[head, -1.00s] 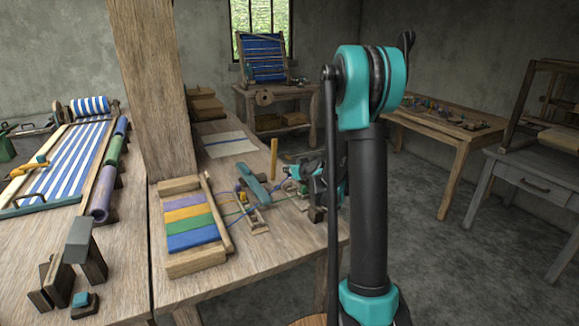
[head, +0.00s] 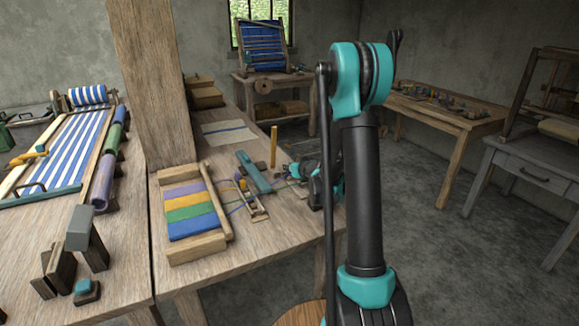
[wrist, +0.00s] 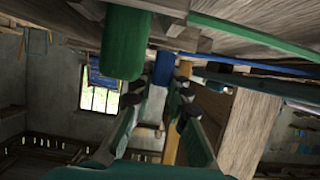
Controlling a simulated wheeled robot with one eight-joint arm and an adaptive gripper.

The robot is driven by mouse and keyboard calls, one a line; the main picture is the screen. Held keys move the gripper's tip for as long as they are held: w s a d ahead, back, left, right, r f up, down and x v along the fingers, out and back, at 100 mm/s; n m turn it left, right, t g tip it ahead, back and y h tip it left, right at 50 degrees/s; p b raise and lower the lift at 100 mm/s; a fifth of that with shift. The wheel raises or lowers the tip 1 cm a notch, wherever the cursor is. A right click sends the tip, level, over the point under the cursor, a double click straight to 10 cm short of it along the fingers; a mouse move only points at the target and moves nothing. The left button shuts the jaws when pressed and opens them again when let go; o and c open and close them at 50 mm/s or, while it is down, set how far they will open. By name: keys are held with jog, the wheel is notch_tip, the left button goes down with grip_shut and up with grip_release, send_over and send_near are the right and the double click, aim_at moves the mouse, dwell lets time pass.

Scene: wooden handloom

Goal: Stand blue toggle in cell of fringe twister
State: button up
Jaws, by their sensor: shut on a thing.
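My gripper (wrist: 160,95) is at the right end of the middle table, partly hidden by my arm in the head view (head: 312,176). In the wrist view its fingers close on a small blue piece (wrist: 163,68), which appears to be the blue toggle. In the head view the toggle cannot be made out. A small wooden rack (head: 258,213), probably the fringe twister, stands on the table left of my gripper with coloured pieces and cords by it. Its cells are too small to tell apart. The held toggle appears apart from the rack.
A teal bar (head: 254,172) and an upright yellow post (head: 273,147) stand near the rack. A frame with coloured bands (head: 191,212) lies to the left. A green cylinder (wrist: 122,42) is close beside my fingers in the wrist view. A thick wooden post (head: 153,80) rises behind.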

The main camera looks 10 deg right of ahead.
jog(key=o, duration=0.8)
jog(key=shift+r, duration=0.1)
notch_tip(320, 180, up, 10)
jog(key=shift+f, duration=0.1)
dwell(0.5)
